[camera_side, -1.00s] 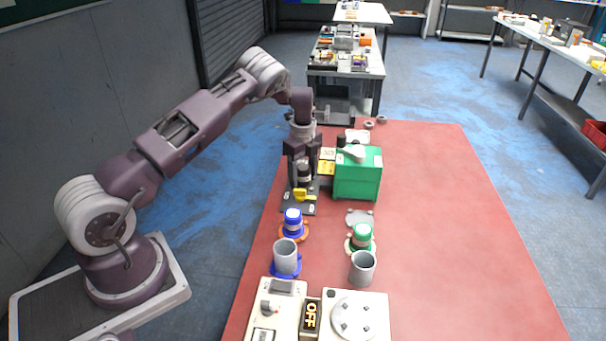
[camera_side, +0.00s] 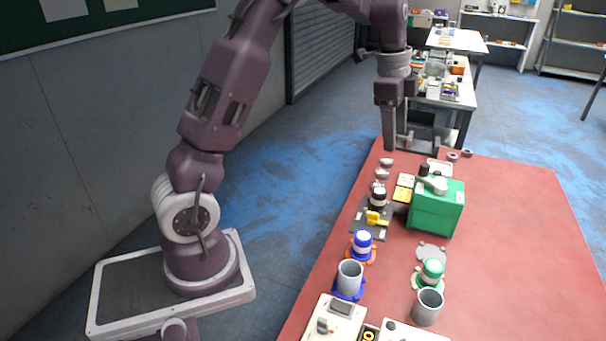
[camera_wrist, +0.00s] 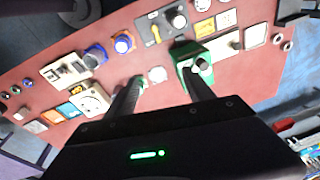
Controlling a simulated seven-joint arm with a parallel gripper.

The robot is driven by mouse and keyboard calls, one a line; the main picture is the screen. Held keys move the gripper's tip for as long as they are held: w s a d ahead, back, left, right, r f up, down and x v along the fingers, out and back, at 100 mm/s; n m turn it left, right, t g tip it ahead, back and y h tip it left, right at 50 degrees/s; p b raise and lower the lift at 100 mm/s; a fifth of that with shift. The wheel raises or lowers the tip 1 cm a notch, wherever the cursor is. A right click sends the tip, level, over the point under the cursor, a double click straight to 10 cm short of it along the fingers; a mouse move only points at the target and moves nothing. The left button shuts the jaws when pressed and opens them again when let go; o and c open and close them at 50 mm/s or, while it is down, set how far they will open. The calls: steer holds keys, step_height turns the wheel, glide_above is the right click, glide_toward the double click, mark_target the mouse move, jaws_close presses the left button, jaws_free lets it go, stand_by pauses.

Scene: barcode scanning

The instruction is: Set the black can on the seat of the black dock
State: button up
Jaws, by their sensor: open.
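The black can (camera_side: 378,197), with a white band, stands upright at the back of the black dock (camera_side: 362,224), behind the dock's yellow part (camera_side: 376,217). The can's exact fit on the seat is too small to tell. In the wrist view, the can (camera_wrist: 179,20) and the dock's yellow part (camera_wrist: 155,33) show near the top. My gripper (camera_side: 391,146) is raised behind and above the can, clear of it. In the wrist view, its fingers (camera_wrist: 160,73) are spread with nothing between them.
A green box (camera_side: 436,210) stands right of the dock. Control boxes lie at the near edge. The red table's (camera_side: 510,250) right side is clear.

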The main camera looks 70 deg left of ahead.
steer(key=s+d+r+n+t, duration=0.2)
steer(key=s+d+r+n, duration=0.2)
steer(key=s+d+r, duration=0.65)
steer(key=s+d+f+n+t, duration=0.1)
steer(key=s+d+f+n, duration=0.1)
steer(key=s, duration=0.7)
steer(key=s+d+f+n, duration=0.2)
steer(key=s+f+n, duration=0.1)
steer(key=s, duration=0.6)
steer(key=shift+s+d+f+n+t+y, duration=0.2)
steer(key=shift+s+f+n+t+y, duration=0.15)
steer(key=shift+n, duration=0.45)
